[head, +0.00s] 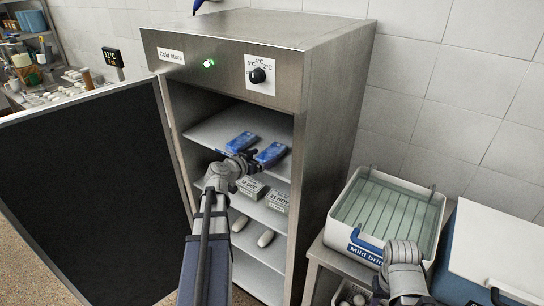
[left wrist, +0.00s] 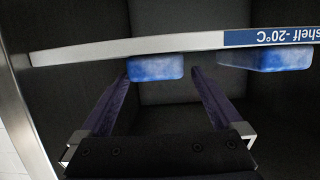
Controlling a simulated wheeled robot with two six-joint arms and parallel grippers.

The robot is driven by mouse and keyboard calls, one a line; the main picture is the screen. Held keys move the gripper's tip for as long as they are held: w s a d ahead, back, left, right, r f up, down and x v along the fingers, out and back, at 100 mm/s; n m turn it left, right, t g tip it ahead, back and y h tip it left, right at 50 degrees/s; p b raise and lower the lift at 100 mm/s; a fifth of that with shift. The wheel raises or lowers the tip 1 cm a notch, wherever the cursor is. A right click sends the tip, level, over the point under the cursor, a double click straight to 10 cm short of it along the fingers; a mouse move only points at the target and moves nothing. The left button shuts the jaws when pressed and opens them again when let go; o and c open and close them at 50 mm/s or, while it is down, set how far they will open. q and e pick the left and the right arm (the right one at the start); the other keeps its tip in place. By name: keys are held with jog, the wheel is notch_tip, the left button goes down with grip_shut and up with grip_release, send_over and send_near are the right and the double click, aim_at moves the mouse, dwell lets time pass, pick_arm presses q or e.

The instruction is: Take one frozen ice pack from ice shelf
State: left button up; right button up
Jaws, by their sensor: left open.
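Two blue ice packs lie on a shelf inside the open cold store (head: 330,110), a left one (head: 241,142) and a right one (head: 271,154). My left gripper (head: 250,157) is open at the front of that shelf, close to the right pack. The left wrist view is upside down. There, one pack (left wrist: 155,67) shows between my open fingers (left wrist: 160,82), and the other pack (left wrist: 265,60) is off to the right. I cannot tell whether the fingers touch the pack. My right arm shows at lower right, but its fingers do not show.
The cold store door (head: 90,190) stands open at left. Labelled grey blocks (head: 276,200) lie on the shelf below, and pale rounded items (head: 265,238) lower still. A brine tub (head: 428,215) and a blue-and-white cooler (head: 500,250) stand at right.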

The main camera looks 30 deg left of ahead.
aim_at(269, 154)
pick_arm(q)
jog(key=shift+b+x, duration=0.65)
jog(key=shift+x, duration=2.2)
jog(key=shift+d+r, duration=0.1)
jog(key=shift+r, duration=0.05)
jog(key=c, duration=1.5)
